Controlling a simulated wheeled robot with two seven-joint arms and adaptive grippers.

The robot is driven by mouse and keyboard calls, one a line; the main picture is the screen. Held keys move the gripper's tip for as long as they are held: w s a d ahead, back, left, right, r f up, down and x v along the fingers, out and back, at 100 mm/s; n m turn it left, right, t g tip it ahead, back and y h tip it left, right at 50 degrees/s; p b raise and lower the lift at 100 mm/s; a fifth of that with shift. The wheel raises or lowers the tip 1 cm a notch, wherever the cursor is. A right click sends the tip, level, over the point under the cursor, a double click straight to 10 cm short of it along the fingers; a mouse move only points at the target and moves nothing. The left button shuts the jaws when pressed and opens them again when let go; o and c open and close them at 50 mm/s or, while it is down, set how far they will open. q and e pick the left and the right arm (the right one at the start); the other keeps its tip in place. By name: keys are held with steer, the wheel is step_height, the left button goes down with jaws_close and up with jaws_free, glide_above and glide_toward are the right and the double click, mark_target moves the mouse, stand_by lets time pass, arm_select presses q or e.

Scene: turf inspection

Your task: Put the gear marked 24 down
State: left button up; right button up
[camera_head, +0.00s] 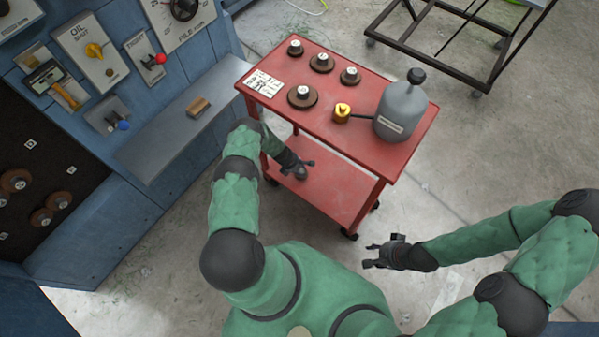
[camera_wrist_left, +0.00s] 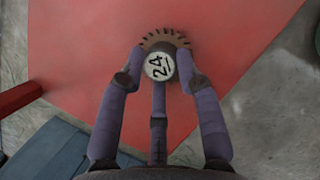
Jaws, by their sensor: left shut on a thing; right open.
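The gear marked 24 (camera_wrist_left: 162,39) is brown and toothed, with a white-faced knob that reads 24. In the left wrist view the fingers of my left gripper (camera_wrist_left: 160,80) are shut around its knob. In the head view my left gripper (camera_head: 301,168) is low, over the lower shelf (camera_head: 335,197) of the red cart. The gear is mostly hidden there by the hand. I cannot tell whether it touches the red surface below.
The red cart top (camera_head: 372,152) carries several gears (camera_head: 302,96), a white card (camera_head: 263,84), a yellow-capped piece (camera_head: 341,112) and a grey jug (camera_head: 401,108). A blue panel and bench (camera_head: 180,135) stand at the left. The visible lower shelf is otherwise bare.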

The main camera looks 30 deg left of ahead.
arm_select(q)
steer(key=shift+w+f, duration=0.1)
steer(key=shift+f, duration=0.2)
steer(key=shift+r, duration=0.1)
jaws_close()
steer(key=o, duration=1.2)
jaws_free()
steer(key=shift+c, duration=0.2)
steer(key=p+v, duration=0.6)
steer(key=v, duration=0.6)
